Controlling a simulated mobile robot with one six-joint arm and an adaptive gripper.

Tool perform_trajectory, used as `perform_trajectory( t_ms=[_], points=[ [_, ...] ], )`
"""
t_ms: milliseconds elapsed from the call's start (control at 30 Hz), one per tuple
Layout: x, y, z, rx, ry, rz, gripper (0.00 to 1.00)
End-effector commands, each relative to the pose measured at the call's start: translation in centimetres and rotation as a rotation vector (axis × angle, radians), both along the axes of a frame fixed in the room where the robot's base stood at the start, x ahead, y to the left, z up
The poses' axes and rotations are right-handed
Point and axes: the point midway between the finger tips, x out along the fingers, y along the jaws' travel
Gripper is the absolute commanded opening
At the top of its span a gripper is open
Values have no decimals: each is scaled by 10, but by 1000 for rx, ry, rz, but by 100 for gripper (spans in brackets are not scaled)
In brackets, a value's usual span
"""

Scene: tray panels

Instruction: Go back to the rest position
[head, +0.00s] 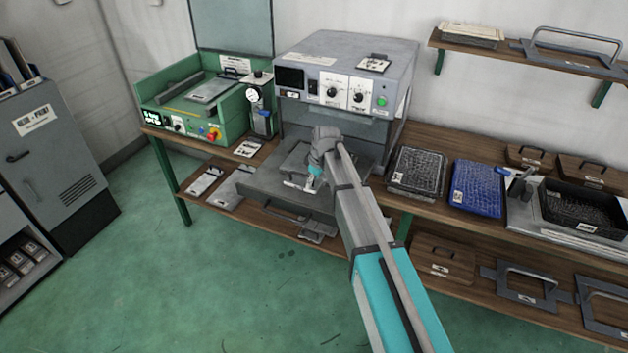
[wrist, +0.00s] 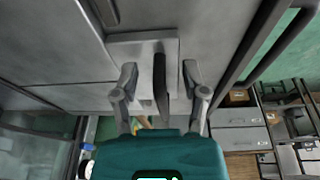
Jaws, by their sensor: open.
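My arm reaches across the head view to the grey machine (head: 345,65) on the bench. My gripper (head: 304,184) is over the machine's low front tray (head: 268,190), in front of its opening. In the wrist view my gripper (wrist: 159,78) is open, its two fingers spread apart. A narrow upright grey fin or handle (wrist: 160,62) on a flat plate shows between the fingers. I see a gap on each side of it; whether anything touches is hard to tell. My wrist and forearm hide part of the tray.
A green machine (head: 190,100) stands left on the bench. Right are a black mesh tray (head: 416,172), a blue mesh tray (head: 477,187) and a black bin (head: 580,208). A shelf (head: 520,52) hangs above. A grey cabinet (head: 50,150) stands left. The green floor (head: 200,270) in front is clear.

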Motion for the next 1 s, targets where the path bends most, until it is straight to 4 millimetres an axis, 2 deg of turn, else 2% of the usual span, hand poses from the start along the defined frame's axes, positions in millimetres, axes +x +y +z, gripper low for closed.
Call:
perform_trajectory(
  t_ms=[267, 467, 567, 667, 800, 1000],
  points=[
    [-2, -2, 0, 0, 1, -7, 57],
    [-22, -26, 3, -9, 24, -92, 57],
    [-44, -51, 6, -19, 49, -185, 57],
    [-74, -82, 10, -32, 81, -317, 57],
    [-127, -133, 17, -57, 134, -553, 57],
    [-203, -193, 26, -92, 195, -891, 57]
  ],
)
